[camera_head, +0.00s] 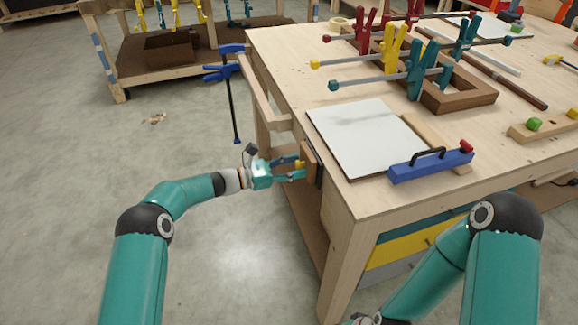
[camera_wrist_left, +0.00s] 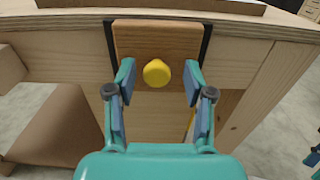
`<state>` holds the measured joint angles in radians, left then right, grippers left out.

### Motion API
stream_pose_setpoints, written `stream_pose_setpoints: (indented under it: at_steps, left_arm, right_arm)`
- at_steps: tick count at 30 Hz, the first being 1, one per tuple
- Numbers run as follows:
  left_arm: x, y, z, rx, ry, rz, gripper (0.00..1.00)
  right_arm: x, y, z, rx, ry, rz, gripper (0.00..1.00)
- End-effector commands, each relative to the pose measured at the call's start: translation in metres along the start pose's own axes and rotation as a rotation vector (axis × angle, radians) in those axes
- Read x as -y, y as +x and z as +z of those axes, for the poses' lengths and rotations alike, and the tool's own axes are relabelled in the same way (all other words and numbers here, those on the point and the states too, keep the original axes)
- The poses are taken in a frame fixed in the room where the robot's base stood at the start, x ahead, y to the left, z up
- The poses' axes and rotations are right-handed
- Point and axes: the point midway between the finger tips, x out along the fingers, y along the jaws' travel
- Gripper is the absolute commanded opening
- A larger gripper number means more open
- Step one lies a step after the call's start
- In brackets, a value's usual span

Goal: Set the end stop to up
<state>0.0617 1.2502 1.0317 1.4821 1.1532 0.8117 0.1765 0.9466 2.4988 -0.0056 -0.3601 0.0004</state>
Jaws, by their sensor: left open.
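The end stop is a wooden block (camera_wrist_left: 130,38) set in a dark channel on the side of the workbench. A round yellow knob (camera_wrist_left: 157,73) sticks out of its face. The block's top sits a little below the tabletop edge. In the head view the end stop (camera_head: 309,160) is seen edge-on at the bench's left side. My left gripper (camera_head: 303,168) is open, with its fingers on either side of the knob and apart from it in the left wrist view (camera_wrist_left: 158,88). Teal parts at that view's right edge look like my right gripper, cut off; its fingers are unclear.
The workbench (camera_head: 290,60) carries a white panel (camera_head: 365,135), a blue tool with a black handle (camera_head: 430,165), clamps and a wooden frame (camera_head: 465,98). A blue clamp (camera_head: 228,80) hangs by the bench's left side. The floor left of the bench is mostly clear.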

Motion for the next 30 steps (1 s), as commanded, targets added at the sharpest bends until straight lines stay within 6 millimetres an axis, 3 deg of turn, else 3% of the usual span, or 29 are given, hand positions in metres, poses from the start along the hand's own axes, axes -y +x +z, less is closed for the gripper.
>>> stream_pose_setpoints:
  at_steps: [2, 10, 19, 27, 30]
  left_arm:
    - [0.000, 0.000, 0.000, 0.000, 0.000, 0.000, 0.46]
    - [0.001, 0.000, 0.000, 0.000, 0.000, -0.002, 0.01]
    - [0.002, 0.000, 0.001, 0.000, -0.001, -0.007, 0.00]
    - [0.003, 0.001, 0.038, 0.000, 0.001, -0.009, 0.00]
    - [0.003, 0.001, 0.040, 0.001, 0.000, -0.010, 0.00]
  right_arm:
    - [0.000, 0.000, 0.000, 0.000, 0.000, 0.000, 0.40]
    - [0.000, 0.000, 0.000, 0.000, 0.000, 0.000, 0.40]
    - [0.000, 0.000, 0.000, 0.000, 0.000, 0.000, 0.40]
    - [0.002, -0.006, 0.000, 0.000, 0.000, 0.000, 0.40]
    - [0.002, -0.006, 0.000, 0.000, 0.000, 0.000, 0.40]
